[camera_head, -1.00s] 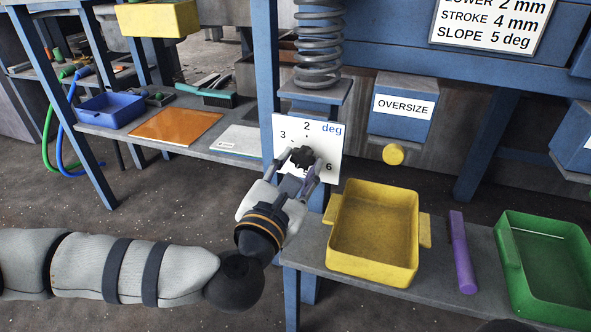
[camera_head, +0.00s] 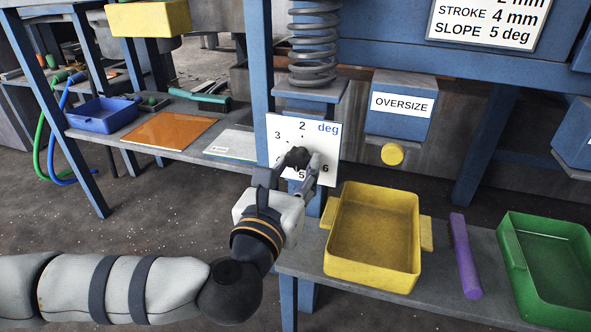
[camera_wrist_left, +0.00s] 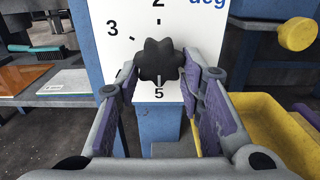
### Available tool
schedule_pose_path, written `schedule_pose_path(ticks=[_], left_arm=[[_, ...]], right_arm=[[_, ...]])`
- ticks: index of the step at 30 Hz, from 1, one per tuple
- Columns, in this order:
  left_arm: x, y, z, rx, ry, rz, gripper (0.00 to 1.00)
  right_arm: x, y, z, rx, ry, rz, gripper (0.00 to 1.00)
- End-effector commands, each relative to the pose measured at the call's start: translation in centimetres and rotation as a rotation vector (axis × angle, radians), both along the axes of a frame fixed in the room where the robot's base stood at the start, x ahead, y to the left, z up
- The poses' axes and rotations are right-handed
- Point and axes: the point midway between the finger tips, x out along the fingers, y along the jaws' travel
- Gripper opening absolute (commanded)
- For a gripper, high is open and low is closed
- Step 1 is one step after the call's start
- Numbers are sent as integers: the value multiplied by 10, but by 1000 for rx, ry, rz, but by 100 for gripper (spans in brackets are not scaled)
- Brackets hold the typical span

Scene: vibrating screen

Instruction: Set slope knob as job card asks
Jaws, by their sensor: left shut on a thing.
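The slope knob (camera_head: 297,157) is a black, lobed knob on a white dial plate (camera_head: 283,122) marked in deg. In the left wrist view the knob (camera_wrist_left: 161,60) stands between the numerals 2 above, 3 at left and 5 below. My right gripper is out of view.
A yellow tray (camera_head: 336,262), a purple bar (camera_head: 464,256) and a green tray (camera_head: 516,268) are on the front shelf, right of the arm. A yellow button (camera_head: 392,154) sits below the OVERSIZE box (camera_head: 400,104). A blue post stands just left of the dial.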

Motion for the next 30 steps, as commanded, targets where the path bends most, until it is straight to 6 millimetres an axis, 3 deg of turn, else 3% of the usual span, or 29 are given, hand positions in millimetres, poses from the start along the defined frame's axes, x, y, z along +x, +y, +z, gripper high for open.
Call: schedule_pose_path(ticks=[8, 9, 11, 22, 30], left_arm=[[2, 2, 5, -2, -11, 7, 7], [2, 2, 5, -2, -11, 7, 41], [2, 2, 4, -2, -9, 7, 53], [-7, 3, 1, 0, -2, 2, 53], [-73, 25, 0, 1, -1, 2, 53]], right_arm=[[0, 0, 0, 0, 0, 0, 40], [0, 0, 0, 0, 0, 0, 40], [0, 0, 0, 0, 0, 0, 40], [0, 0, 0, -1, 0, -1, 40], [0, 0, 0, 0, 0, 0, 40]])
